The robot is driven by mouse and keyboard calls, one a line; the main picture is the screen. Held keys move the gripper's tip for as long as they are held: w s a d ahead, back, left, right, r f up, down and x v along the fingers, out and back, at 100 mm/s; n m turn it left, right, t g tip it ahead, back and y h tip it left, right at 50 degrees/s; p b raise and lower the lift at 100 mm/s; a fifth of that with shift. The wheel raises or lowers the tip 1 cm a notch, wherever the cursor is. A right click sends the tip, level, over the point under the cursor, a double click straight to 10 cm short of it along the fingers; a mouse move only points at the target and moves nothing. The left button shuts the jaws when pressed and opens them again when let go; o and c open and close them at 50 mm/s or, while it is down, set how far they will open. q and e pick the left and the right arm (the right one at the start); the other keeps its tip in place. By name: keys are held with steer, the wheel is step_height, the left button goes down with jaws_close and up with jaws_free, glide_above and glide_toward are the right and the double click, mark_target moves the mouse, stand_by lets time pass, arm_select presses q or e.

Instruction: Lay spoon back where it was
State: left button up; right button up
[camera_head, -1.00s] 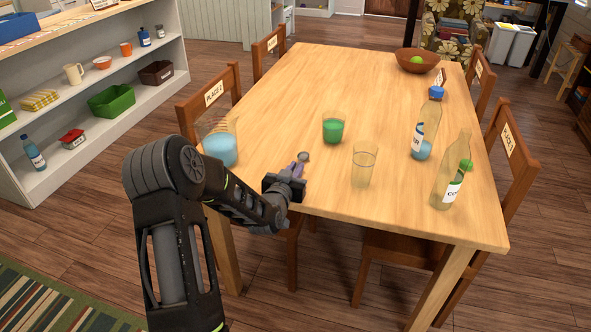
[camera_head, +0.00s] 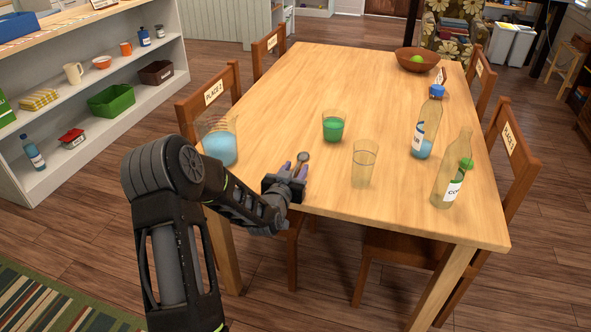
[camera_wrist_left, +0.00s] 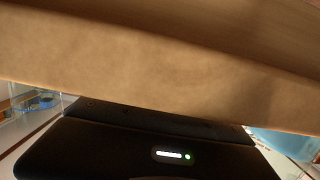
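The spoon (camera_head: 303,157) is small and greyish. In the head view it lies at the near edge of the wooden table (camera_head: 270,110), its round end pointing away from me. My left gripper (camera_head: 294,170) is at that edge with its two purple fingertips spread apart, one on each side of the spoon's handle. The gripper is open, and a gap shows between fingers and handle. Part of the handle is hidden by the gripper. In the left wrist view a tan wooden surface (camera_wrist_left: 150,60) fills the top and the fingertips are hidden. My right gripper is not in view.
A glass with green liquid (camera_head: 333,128) and an empty glass (camera_head: 364,165) stand right of the spoon. A glass with blue liquid (camera_head: 219,146) stands left. Two bottles (camera_head: 424,125) (camera_head: 450,180) are farther right. Chairs surround the table; its middle is clear.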

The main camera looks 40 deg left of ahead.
arm_select(q)
steer(key=v, duration=0.7)
steer(key=shift+s+d, duration=0.1)
steer(key=shift+s, duration=0.15)
steer(key=shift+r, duration=0.15)
